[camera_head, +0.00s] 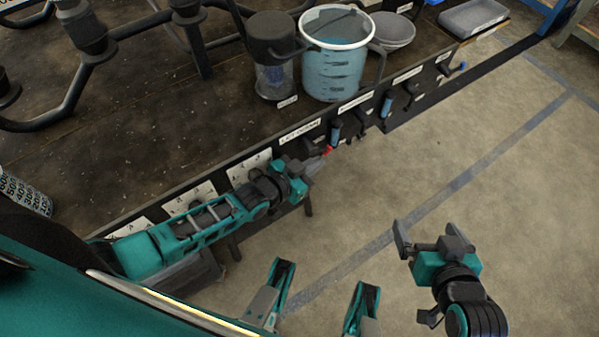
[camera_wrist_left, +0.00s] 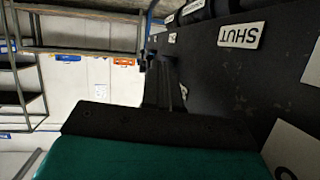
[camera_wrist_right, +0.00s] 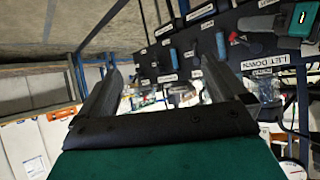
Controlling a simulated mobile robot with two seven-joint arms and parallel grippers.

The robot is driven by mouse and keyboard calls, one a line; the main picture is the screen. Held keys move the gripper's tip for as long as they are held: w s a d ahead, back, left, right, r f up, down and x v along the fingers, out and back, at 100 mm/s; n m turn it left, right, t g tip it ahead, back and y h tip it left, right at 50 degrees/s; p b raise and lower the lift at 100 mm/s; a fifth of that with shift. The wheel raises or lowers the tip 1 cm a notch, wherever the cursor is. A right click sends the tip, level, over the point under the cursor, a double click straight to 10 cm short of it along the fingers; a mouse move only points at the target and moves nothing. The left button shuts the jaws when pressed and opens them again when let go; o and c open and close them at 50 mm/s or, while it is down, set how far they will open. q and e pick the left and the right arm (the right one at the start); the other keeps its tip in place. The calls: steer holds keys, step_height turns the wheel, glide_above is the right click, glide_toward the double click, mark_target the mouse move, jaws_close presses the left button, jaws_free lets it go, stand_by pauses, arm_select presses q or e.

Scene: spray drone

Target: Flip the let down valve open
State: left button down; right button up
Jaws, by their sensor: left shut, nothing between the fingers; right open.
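The let down valve's red handle (camera_head: 327,150) shows on the bench's front panel, just below the LET DOWN label (camera_head: 300,131). In the right wrist view the red handle (camera_wrist_right: 235,38) and its label (camera_wrist_right: 265,63) show upside down. My left gripper (camera_head: 316,166) is shut and empty, close beside the red handle; whether they touch I cannot tell. Its shut fingers (camera_wrist_left: 164,83) lie along the dark panel in the left wrist view, near a SHUT label (camera_wrist_left: 240,35). My right gripper (camera_head: 427,230) is open and empty, over the floor away from the panel.
Several other valves with blue handles (camera_head: 387,105) line the panel to the right. A clear jug of bluish liquid (camera_head: 335,70) and a dark-lidded container (camera_head: 272,60) stand on the bench near its edge. A grey tray (camera_head: 472,18) is at the far corner. Floor in front is clear.

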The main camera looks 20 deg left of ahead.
mark_target(326, 155)
arm_select(q)
steer(key=shift+w+d+r+t+h+b, duration=0.2)
steer(key=shift+w+d+r+t+b, duration=0.1)
steer(key=shift+w+d+t+b, duration=0.25)
steer(key=shift+w+d+r+t+h+b, duration=0.25)
steer(key=shift+w+d, duration=0.2)
steer(key=shift+w, duration=0.25)
steer(key=shift+w+d+r, duration=0.1)
steer(key=shift+w+r, duration=0.05)
stand_by(0.3)
stand_by(1.4)
